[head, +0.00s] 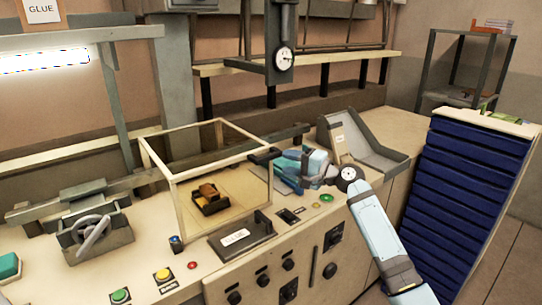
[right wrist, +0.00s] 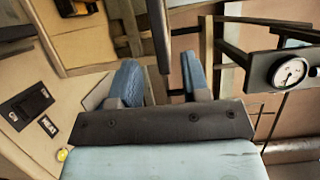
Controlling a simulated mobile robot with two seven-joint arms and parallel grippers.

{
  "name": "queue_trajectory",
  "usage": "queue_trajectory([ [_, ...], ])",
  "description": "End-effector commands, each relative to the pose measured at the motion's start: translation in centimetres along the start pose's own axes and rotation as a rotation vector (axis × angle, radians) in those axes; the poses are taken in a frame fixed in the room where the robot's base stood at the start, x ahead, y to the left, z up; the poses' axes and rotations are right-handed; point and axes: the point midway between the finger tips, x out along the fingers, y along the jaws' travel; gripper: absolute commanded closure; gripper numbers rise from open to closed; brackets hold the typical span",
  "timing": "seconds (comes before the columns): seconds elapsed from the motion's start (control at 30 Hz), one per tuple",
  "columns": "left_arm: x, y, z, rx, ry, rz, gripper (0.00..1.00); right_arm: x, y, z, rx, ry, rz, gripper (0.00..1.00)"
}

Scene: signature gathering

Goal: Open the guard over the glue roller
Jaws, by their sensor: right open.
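The guard (head: 222,172) is a clear box with a cream frame, standing closed over a small orange-brown roller unit (head: 209,199) on the machine top. A dark handle (head: 265,155) sticks out at the guard's upper right corner. My right gripper (head: 284,172) is just right of this handle, its blue fingers open. In the right wrist view the open fingers (right wrist: 163,78) show with a dark bar (right wrist: 158,32), seemingly the handle, lying between them in the picture. I cannot tell whether they touch it. My left gripper is out of view.
A dial gauge (head: 284,59) hangs on a post behind the guard. A grey chute (head: 358,142) stands to the right, near my right arm. A blue drawer cabinet (head: 465,180) stands farther right. Buttons (head: 163,275) and a handwheel unit (head: 95,235) are at left.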

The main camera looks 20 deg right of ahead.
Motion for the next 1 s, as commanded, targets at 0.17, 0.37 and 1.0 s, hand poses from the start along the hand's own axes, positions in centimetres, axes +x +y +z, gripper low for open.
queue_trajectory([
  [0.17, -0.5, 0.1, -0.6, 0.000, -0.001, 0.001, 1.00, 3.5, -0.2, 0.1, 0.000, -0.001, 0.000, 0.57],
  [0.37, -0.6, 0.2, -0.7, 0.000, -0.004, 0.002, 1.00, 5.7, -0.1, 0.0, -0.002, -0.001, 0.001, 0.57],
  [1.0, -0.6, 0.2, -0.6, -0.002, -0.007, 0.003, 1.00, 6.1, 0.1, 0.0, -0.002, 0.000, 0.001, 1.00],
])
